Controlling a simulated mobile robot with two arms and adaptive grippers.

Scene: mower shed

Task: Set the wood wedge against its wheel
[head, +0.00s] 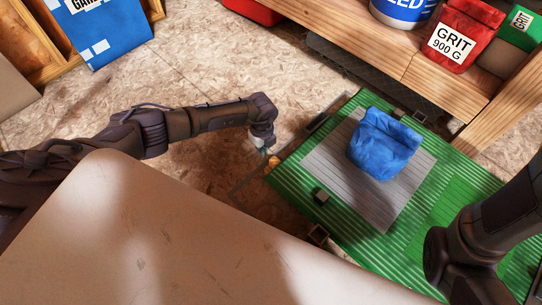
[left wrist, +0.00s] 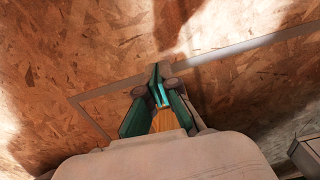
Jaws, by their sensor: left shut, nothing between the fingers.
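The wood wedge (head: 273,162) shows as a small orange-tan piece at the left edge of the green ribbed platform (head: 290,178). My left gripper (head: 266,151) is just beside it, low, with its fingers pointing down. In the left wrist view my left gripper (left wrist: 158,86) has its teal fingers closed together at the tips. A strip of the wedge (left wrist: 167,121) shows between the finger bases, beyond them rather than gripped; whether they touch is unclear. I cannot make out the wheel clearly. My right arm enters at lower right; its gripper is out of view.
A blue bag (head: 382,145) rests on a grey mat (head: 325,160) on the platform. Small dark brackets line the platform's edges. A wooden shelf (head: 400,55) with a red grit bag (head: 462,35) stands behind. Pale lines mark the chipboard floor, which is open at left.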

